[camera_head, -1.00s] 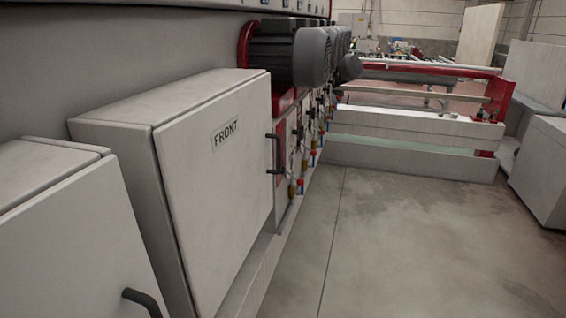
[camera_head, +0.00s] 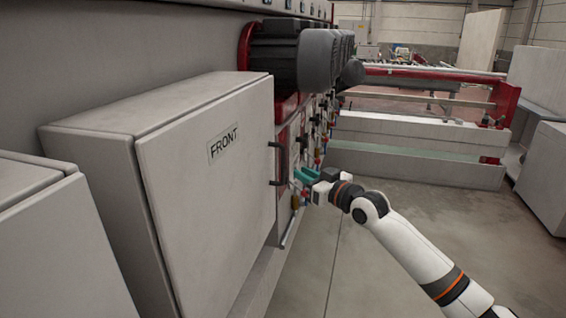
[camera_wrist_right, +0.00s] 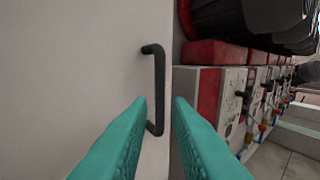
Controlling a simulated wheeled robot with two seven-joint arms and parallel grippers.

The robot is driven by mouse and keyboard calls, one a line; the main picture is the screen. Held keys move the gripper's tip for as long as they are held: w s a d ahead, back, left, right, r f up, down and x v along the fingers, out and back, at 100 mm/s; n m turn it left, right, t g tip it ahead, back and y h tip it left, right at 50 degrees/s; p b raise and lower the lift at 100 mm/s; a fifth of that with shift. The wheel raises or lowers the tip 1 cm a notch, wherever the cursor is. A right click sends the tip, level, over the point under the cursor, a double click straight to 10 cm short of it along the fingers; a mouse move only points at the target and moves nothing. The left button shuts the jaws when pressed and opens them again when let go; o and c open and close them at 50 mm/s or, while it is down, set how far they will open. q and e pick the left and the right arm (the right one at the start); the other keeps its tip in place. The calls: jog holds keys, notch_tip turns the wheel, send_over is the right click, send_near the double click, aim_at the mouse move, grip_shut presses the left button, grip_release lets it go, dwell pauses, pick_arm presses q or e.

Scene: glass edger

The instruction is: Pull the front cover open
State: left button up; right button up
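The front cover (camera_head: 215,195) is a light grey box door labelled FRONT, and it is shut. Its black bar handle (camera_head: 280,163) is upright at the door's right edge. My right gripper (camera_head: 303,176) is just to the right of the handle in the head view, with teal fingers. In the right wrist view, the two teal fingers (camera_wrist_right: 160,125) are apart, with the handle (camera_wrist_right: 157,88) ahead of them, its lower end near the left fingertip. Nothing is seen held between them. My left gripper is not in view.
Another grey box (camera_head: 55,245) stands at the lower left. A dark motor (camera_head: 300,55) juts out above the cover. Valves and fittings (camera_head: 318,135) line the machine behind the gripper. The concrete floor (camera_head: 375,270) to the right is clear.

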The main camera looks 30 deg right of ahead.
aim_at(284, 164)
jog(key=w, duration=0.3)
jog(key=w+p, duration=0.1)
jog(key=w, duration=0.2)
jog(key=w+a, duration=0.1)
jog(key=w, duration=0.2)
jog(key=shift+a, duration=0.1)
grip_shut()
